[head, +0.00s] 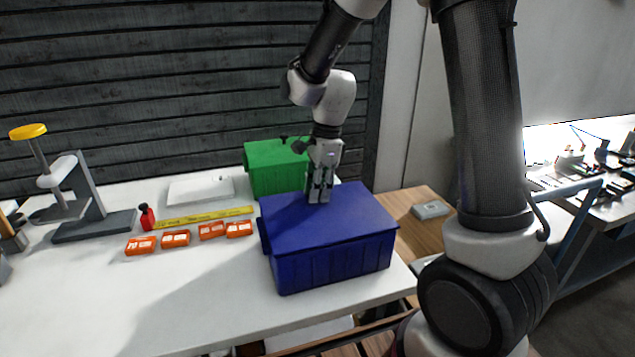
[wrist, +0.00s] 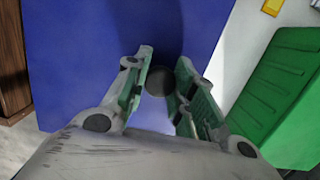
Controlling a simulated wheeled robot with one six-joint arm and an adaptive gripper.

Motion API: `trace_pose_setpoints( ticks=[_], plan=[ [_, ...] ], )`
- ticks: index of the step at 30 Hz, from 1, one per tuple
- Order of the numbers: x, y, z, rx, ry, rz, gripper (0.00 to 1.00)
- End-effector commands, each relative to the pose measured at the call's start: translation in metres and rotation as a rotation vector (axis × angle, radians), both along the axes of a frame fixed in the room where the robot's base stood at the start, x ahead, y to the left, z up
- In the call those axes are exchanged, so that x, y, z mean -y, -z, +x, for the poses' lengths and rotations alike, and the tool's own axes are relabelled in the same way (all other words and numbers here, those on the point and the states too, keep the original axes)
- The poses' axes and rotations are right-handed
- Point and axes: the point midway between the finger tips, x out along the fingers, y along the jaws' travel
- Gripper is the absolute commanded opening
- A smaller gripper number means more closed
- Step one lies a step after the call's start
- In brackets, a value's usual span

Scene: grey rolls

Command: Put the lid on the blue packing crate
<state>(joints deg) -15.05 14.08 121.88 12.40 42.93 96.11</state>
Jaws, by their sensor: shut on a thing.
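The blue packing crate (head: 335,262) stands near the right front edge of the white table. A flat blue lid (head: 345,222) lies over its top; from here I cannot tell whether it is fully seated all round. My gripper (head: 319,196) points down at the lid, at its back middle part. In the wrist view my gripper (wrist: 158,85) is shut on a small dark round knob (wrist: 158,80) on the blue lid (wrist: 90,50). The knob is hidden by the fingers in the head view.
A green crate (head: 275,175) with a dark knob on its lid stands close behind the blue crate. The table's front left is clear.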

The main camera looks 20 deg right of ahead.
Motion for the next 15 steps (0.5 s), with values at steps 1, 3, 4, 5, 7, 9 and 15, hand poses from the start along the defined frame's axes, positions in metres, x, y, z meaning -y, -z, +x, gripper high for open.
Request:
trace_pose_setpoints(
  ticks=[1,3,4,5,7,9,15],
  plan=[
    [0.0,0.001,0.0,0.0,0.0,0.0,0.0],
    [-0.0001,0.0017,0.0,0.0,0.0,0.0,0.0],
    [-0.0001,0.0018,0.0,0.0,0.0,0.0,0.0],
    [-0.0001,0.0018,0.0001,0.0,0.0,0.0,0.0],
    [-0.0001,0.0017,0.0001,0.0,0.0,0.0,0.0],
    [-0.0001,0.0017,0.0,0.0,0.0,0.0,0.0],
    [-0.0001,0.0015,0.0001,0.0,0.0,0.0,0.51]
  ],
)
